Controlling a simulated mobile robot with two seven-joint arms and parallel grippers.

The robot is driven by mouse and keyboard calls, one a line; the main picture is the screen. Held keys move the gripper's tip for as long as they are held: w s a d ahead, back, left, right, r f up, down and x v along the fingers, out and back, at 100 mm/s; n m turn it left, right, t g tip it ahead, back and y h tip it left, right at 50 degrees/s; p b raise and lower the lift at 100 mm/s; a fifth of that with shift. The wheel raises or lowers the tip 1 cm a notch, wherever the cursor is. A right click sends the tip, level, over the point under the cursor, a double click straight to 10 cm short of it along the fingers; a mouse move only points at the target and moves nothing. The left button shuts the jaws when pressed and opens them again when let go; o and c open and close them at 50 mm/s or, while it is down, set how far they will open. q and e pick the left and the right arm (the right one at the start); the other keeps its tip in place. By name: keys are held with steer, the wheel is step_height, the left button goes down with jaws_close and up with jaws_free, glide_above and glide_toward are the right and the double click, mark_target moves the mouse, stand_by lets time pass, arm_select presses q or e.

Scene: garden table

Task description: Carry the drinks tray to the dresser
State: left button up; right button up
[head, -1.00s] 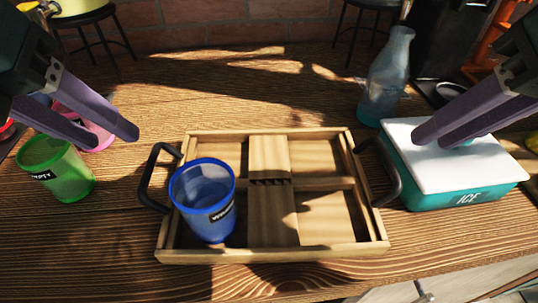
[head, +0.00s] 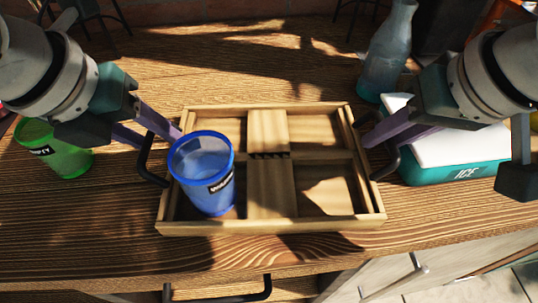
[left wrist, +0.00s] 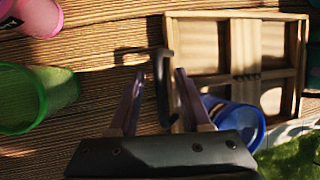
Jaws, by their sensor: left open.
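The wooden drinks tray (head: 300,225) lies on the table and has a black handle at each end. A blue cup (head: 203,175) with a dark label stands upright in its front left compartment; the other compartments look empty. My left gripper (head: 155,136) is open at the left handle (head: 147,165). In the left wrist view its fingers (left wrist: 160,74) stand on either side of the handle (left wrist: 162,95), with gaps showing. My right gripper (head: 380,133) is at the right handle (head: 388,160); its fingers overlap the handle, and its grip is unclear.
A green cup (head: 60,150) stands left of the tray, with a pink cup (left wrist: 40,15) near it. A teal ice box (head: 455,172) with a white lid and a bluish bottle (head: 388,55) stand close on the right. Light fronts with a handle (head: 405,275) show below the table edge.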

arm_select(q)
steer(key=shift+w+f, duration=0.1)
steer(key=shift+f, duration=0.1)
arm_select(e)
steer(key=shift+w+f, duration=0.1)
steer(key=shift+f, duration=0.05)
arm_select(q)
steer(key=c, duration=0.4)
arm_select(e)
steer(key=c, duration=0.4)
arm_select(q)
jaws_close()
arm_select(e)
jaws_close()
arm_select(q)
steer(key=shift+r, duration=0.1)
